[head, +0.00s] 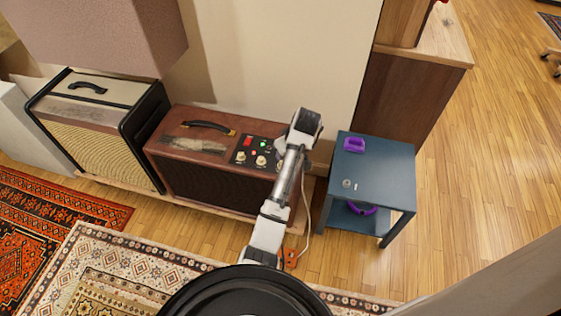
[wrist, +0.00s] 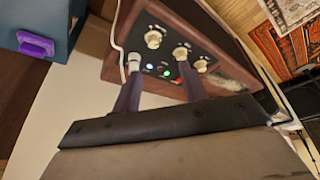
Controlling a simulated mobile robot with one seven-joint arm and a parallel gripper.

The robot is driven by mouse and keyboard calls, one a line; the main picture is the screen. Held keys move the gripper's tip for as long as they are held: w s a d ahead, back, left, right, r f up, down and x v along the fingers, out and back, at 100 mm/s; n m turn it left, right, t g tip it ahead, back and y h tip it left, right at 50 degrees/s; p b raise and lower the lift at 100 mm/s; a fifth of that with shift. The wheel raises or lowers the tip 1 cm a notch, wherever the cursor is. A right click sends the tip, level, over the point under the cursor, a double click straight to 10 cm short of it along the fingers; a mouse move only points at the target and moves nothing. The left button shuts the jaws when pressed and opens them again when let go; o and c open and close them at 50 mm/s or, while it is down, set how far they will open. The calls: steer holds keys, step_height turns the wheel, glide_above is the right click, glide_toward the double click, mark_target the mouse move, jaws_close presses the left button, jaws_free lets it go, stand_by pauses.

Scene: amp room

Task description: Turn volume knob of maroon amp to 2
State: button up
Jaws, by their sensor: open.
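The maroon amp (head: 185,150) stands on a low wooden board against the wall, with a black control panel (head: 253,145) at its right end. In the wrist view the panel of the amp (wrist: 236,76) shows cream knobs: one near the middle (wrist: 153,39), one to its right (wrist: 181,53) and one by the right finger (wrist: 201,66). Their labels are too small to read. My gripper (wrist: 160,67) is open, its two dark fingers apart over the panel with nothing seen between them but panel and lights. In the head view my arm hides the panel's right end.
A cream and black amp (head: 105,110) stands left of the maroon one. A blue side table (head: 380,175) with a purple object (head: 354,144) on top stands to the right. A white cable (head: 306,205) hangs beside the amp. Patterned rugs (head: 110,255) cover the floor in front.

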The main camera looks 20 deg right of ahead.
steer(key=shift+m, duration=0.3)
steer(key=x, duration=0.4)
steer(key=d+x, duration=0.1)
steer(key=x, duration=0.3)
steer(key=p+x, duration=0.1)
steer(key=x, duration=0.4)
steer(key=shift+w+d, duration=0.1)
steer(key=shift+d, duration=0.05)
jaws_close()
